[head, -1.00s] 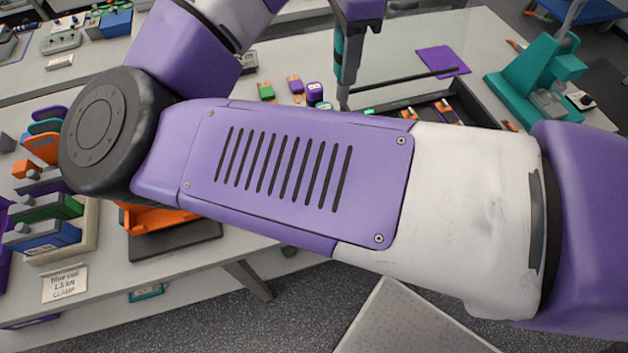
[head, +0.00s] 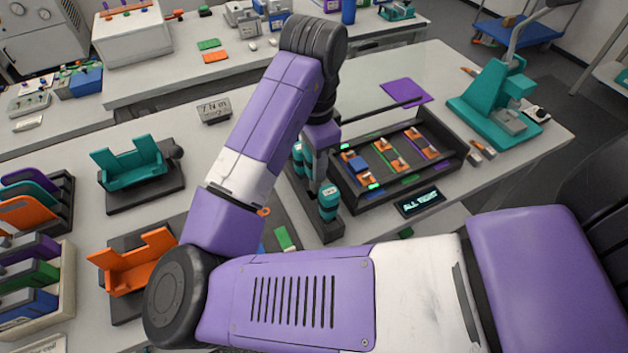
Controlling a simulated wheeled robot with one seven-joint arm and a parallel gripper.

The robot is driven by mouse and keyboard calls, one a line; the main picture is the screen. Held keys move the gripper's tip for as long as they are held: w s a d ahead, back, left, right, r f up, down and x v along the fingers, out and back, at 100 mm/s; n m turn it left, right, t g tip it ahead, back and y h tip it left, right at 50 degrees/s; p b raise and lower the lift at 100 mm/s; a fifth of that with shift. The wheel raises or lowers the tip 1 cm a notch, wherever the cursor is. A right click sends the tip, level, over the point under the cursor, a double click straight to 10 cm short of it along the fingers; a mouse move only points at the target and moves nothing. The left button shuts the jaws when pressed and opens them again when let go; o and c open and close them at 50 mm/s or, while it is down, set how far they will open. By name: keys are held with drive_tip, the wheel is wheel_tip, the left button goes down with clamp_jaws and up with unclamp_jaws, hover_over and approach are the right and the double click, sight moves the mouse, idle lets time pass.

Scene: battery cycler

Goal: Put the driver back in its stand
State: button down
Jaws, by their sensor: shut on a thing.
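My gripper (head: 318,178) points down over a narrow dark stand (head: 331,232) at the near left of the dark tray. It is shut on a driver, mostly hidden by its fingers and wrist. A teal driver body (head: 328,208) with a pale label stands upright at the stand, just in front and right of the fingers. Another teal part (head: 298,157) shows behind and left of the fingers. I cannot tell which teal part is in the jaws, nor whether the held driver is seated in the stand or just above it.
The dark tray (head: 375,205) beside the stand holds several orange pieces, with a small "ALL RIGHT" display (head: 420,202) in front. A teal press (head: 490,100) stands right. Teal (head: 135,165) and orange (head: 140,262) cradles lie left.

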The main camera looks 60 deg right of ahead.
drive_tip(key=shift+f, duration=2.95)
drive_tip(key=shift+f, duration=0.15)
drive_tip(key=c, duration=1)
unclamp_jaws()
wheel_tip(320, 180, up, 12)
drive_tip(key=shift+r, duration=0.15)
